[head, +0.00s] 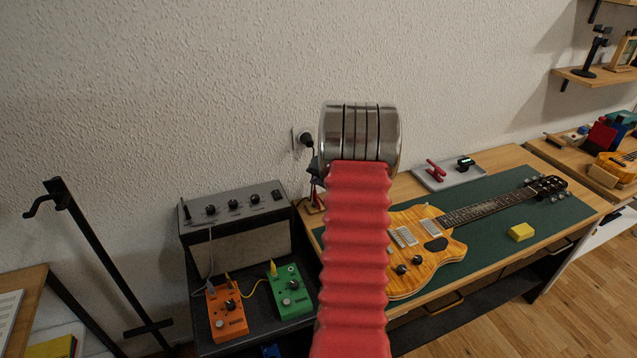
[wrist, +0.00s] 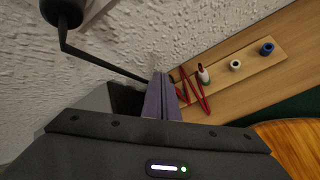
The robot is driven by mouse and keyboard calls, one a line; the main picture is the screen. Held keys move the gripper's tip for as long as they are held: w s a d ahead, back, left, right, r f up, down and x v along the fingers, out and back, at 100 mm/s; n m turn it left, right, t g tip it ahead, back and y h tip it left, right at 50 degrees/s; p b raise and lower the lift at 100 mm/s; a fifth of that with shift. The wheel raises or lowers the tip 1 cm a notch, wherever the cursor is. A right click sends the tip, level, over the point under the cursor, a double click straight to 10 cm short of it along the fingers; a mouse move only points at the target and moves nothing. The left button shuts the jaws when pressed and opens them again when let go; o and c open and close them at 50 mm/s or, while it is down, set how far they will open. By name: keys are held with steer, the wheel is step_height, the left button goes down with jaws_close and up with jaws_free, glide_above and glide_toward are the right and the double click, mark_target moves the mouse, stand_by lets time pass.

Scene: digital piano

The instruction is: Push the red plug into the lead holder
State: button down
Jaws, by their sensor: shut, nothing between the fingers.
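In the wrist view the lead holder (wrist: 222,72) is a pale wooden strip on the wooden bench by the wall. A white socket (wrist: 235,65) and a blue one (wrist: 267,48) stand on it. At its near end stands a small white piece with a dark top and some red, the red plug (wrist: 203,74) as far as I can tell; how deep it sits is unclear. Its red lead (wrist: 186,85) lies in bent loops beside it. My gripper (wrist: 161,90) is shut and empty, left of the lead loops. In the head view my arm hides most of this area.
A wall socket with a black plug (head: 306,139) and cable is close behind. The grey amplifier (head: 235,225), orange pedal (head: 226,312) and green pedal (head: 290,291) stand left. A guitar (head: 425,250) lies on the green mat (head: 500,210) at right.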

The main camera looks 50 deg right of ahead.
stand_by(0.3)
steer(key=shift+r, duration=2.5)
